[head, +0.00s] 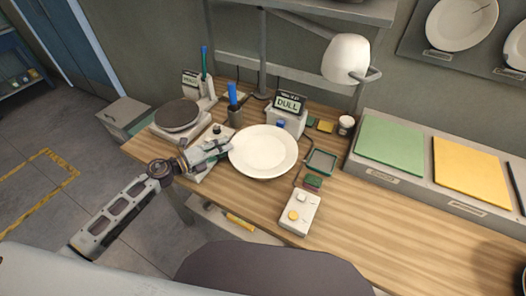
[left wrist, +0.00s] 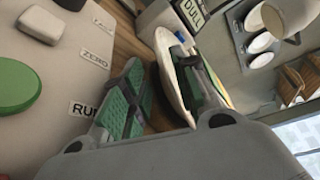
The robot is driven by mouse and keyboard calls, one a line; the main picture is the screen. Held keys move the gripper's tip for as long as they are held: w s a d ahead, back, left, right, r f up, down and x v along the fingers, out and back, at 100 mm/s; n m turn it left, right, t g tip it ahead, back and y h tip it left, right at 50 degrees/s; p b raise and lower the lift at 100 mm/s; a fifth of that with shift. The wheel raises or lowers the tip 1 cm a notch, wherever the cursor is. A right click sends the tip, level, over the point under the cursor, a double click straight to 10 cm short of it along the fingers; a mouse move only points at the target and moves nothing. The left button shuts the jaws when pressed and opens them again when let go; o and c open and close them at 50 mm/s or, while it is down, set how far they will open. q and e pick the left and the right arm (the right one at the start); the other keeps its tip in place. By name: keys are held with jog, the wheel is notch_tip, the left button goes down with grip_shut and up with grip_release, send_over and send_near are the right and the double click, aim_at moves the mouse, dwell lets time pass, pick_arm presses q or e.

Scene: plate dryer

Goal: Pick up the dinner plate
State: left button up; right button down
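The dinner plate (head: 264,151) is round and cream-white, over the middle of the wooden workbench; what bears it underneath is hidden. My left gripper (head: 222,148) is at the plate's left rim in the head view. In the left wrist view its two green-padded fingers (left wrist: 165,85) stand apart. The plate's rim (left wrist: 167,72) shows edge-on between them, close to the right-hand finger. A gap shows between the rim and the left-hand finger. I cannot tell whether the right-hand finger touches the plate. My right gripper is not in view.
A device with a dark round disc (head: 176,114) stands left of the plate. A control box (head: 299,212) lies in front. Green (head: 390,143) and yellow pads lie right.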

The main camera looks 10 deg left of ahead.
aim_at(235, 142)
pick_arm(q)
jog(key=shift+x, duration=0.8)
jog(key=shift+d, duration=0.1)
jog(key=shift+p+x, duration=0.6)
jog(key=shift+x, duration=1.95)
jog(key=shift+s+d, duration=0.1)
jog(key=shift+s, duration=0.05)
grip_shut()
jog(key=shift+r, duration=0.1)
